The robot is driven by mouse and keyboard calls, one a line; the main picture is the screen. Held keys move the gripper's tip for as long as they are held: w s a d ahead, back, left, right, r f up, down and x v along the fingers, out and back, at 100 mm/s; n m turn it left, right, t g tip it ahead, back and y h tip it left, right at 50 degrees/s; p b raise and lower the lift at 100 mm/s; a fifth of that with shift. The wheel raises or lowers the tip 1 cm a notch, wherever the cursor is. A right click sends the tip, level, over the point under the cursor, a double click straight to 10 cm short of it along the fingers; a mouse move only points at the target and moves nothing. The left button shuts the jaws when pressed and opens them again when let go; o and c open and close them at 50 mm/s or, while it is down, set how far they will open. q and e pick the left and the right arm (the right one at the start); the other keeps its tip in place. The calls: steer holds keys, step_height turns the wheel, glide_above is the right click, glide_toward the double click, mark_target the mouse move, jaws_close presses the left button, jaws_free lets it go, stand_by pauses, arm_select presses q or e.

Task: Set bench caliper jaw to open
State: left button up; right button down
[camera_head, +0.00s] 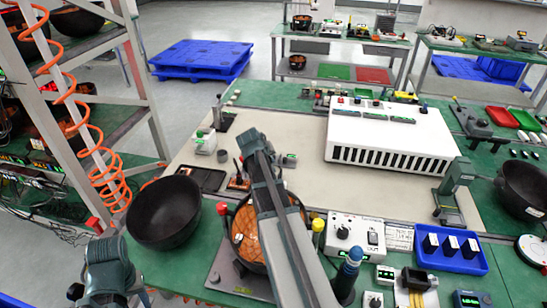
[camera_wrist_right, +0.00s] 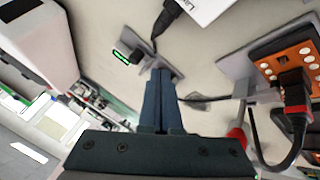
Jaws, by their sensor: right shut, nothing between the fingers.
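The bench caliper (camera_wrist_right: 128,55) looks like a small dark grey tool with a green-lit display and grey jaws, in the upper middle of the right wrist view. In the head view, a small grey device with a green display, probably the caliper (camera_head: 290,160), lies on the beige mat just right of my right arm. My right gripper (camera_wrist_right: 160,75) is shut and empty, its fingertips at the caliper's jaw end. I cannot tell whether they touch it. The fingertips partly hide the jaws, so the jaw opening is unclear. My left arm shows at the lower left; its fingers are not visible.
An orange board (camera_wrist_right: 286,65) with a black cable is right of the fingers; the cable runs close by. On the bench are a white slotted unit (camera_head: 390,135), a black bowl (camera_head: 163,212) and a blue tray (camera_head: 450,262). The mat (camera_head: 300,130) is clear behind the caliper.

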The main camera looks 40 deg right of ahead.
steer(key=p+v, duration=0.5)
steer(key=v, duration=0.2)
steer(key=shift+r, duration=0.25)
steer(key=shift+s+a, duration=0.1)
steer(key=shift+a, duration=0.05)
steer(key=s+a+f+n+g+y, duration=0.1)
steer(key=s+a, duration=0.3)
steer(key=a, duration=0.7)
steer(key=s+a+f+n+y, duration=0.2)
steer(key=s+a+y, duration=0.1)
steer(key=a, duration=0.8)
steer(key=s+a+f+n+g+y, duration=0.1)
steer(key=s+a, duration=0.3)
steer(key=a, duration=0.6)
steer(key=shift+s+a+f+g+y, duration=0.2)
steer(key=shift+s+a+g+y, duration=0.15)
steer(key=shift+y, duration=0.45)
steer(key=s+a+n, duration=0.1)
steer(key=a, duration=0.1)
steer(key=s+a+n, duration=0.1)
steer(key=a, duration=0.2)
steer(key=s+a+n+h, duration=0.1)
steer(key=s+a, duration=0.1)
steer(key=a, duration=0.1)
steer(key=shift+s+g, duration=0.1)
steer(key=shift+g, duration=0.25)
steer(key=shift+s+a+n, duration=0.3)
steer(key=shift+a, duration=0.1)
